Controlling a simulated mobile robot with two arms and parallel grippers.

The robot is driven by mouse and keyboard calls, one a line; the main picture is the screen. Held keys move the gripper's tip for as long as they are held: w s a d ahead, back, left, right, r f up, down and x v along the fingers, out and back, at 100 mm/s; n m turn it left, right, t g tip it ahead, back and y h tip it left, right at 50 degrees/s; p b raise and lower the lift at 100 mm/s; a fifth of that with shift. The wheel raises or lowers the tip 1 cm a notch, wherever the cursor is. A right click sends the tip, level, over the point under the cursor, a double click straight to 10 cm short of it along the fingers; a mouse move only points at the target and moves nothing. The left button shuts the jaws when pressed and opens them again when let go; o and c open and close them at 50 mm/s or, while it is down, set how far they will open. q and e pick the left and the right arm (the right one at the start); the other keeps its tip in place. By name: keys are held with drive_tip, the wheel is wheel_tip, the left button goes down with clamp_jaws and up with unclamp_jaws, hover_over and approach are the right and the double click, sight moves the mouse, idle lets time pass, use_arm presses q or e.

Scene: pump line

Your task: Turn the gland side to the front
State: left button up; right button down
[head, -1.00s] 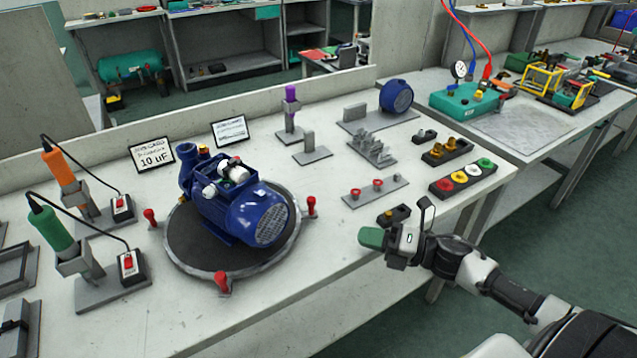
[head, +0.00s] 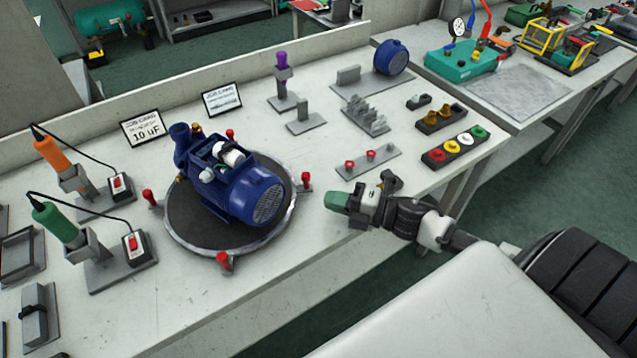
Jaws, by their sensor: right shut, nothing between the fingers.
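A blue pump with its motor (head: 240,185) sits on a round dark turntable (head: 190,222) with a light metal rim. Its blue pipe port points to the back left, and the grilled motor end faces the front right. Red knobs (head: 224,262) stand around the turntable's rim. My right gripper (head: 336,202), with green fingertips, is shut and empty, to the right of the turntable and apart from it. I cannot make out which side of the pump bears the gland. My left gripper is not in view.
Orange (head: 52,156) and green (head: 56,222) tools stand in holders at the left. Two cards (head: 142,128) stand behind the turntable. A grey plate with red rings (head: 368,162) and a tray of coloured caps (head: 455,147) lie right of it. The bench's front strip is clear.

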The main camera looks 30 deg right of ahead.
drive_tip(key=w, duration=0.2)
drive_tip(key=w+a, duration=0.1)
drive_tip(key=w, duration=0.1)
drive_tip(key=shift+w+d+f+p, duration=0.15)
drive_tip(key=shift+w+p, duration=0.15)
drive_tip(key=shift+w, duration=0.4)
drive_tip(key=shift+w+d+b, duration=0.3)
drive_tip(key=shift+w+b, duration=0.1)
drive_tip(key=shift+w, duration=0.2)
drive_tip(key=shift+w+d+b, duration=0.25)
drive_tip(key=shift+w+b, duration=0.1)
drive_tip(key=shift+w, duration=0.3)
